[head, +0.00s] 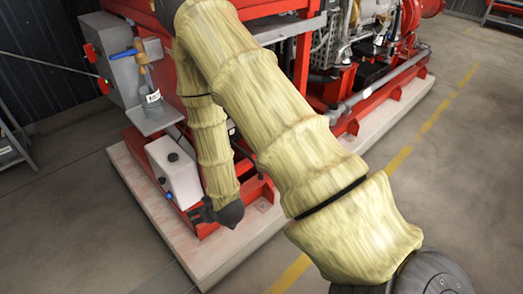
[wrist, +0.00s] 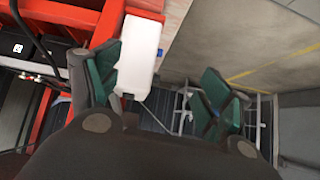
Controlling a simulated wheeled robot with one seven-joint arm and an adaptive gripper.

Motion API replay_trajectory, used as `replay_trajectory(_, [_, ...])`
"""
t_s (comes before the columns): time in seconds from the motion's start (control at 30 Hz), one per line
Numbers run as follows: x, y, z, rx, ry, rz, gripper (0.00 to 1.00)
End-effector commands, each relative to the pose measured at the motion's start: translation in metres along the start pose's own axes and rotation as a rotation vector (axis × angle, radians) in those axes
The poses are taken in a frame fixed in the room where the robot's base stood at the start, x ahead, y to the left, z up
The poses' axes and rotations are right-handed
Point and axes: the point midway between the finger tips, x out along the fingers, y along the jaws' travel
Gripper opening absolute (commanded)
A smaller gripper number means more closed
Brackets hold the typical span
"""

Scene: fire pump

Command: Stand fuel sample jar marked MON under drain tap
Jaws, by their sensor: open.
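The fuel sample jar (head: 153,101) is a grey, see-through jar with a white label; the label's letters are too small to read. It stands upright on a small grey shelf (head: 158,122) in the head view. The drain tap (head: 141,57), brassy with a blue lever, is right above it. My gripper (wrist: 160,72) is open and empty in the wrist view, its green-padded fingers spread wide. In the head view the dark end of my arm is low, right of and below the jar, apart from it. I cannot see the jar in the wrist view.
A white container (head: 172,172) with a blue fitting stands on the red frame below the shelf; it also shows beyond my fingers in the wrist view (wrist: 140,55). A grey box (head: 113,75) is behind the tap. The pale plinth (head: 150,215) edges open floor.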

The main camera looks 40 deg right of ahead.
Motion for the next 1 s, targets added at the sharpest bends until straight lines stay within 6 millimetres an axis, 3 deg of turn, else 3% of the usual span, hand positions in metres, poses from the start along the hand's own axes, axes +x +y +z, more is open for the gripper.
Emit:
replay_trajectory(0.03, [-0.004,-0.002,0.041,0.004,-0.086,0.003,0.79])
replay_trajectory(0.2, [-0.036,-0.009,0.168,0.017,-0.373,0.017,0.79])
replay_trajectory(0.3, [-0.065,-0.012,0.231,0.024,-0.527,0.026,0.79])
replay_trajectory(0.4, [-0.092,-0.014,0.277,0.029,-0.648,0.036,0.79])
replay_trajectory(0.5, [-0.113,-0.015,0.305,0.033,-0.73,0.042,0.79])
replay_trajectory(0.6, [-0.124,-0.016,0.319,0.035,-0.77,0.045,0.79])
replay_trajectory(0.87, [-0.126,-0.016,0.323,0.035,-0.781,0.046,0.79])
replay_trajectory(1.0, [-0.126,-0.016,0.322,0.035,-0.78,0.046,0.55])
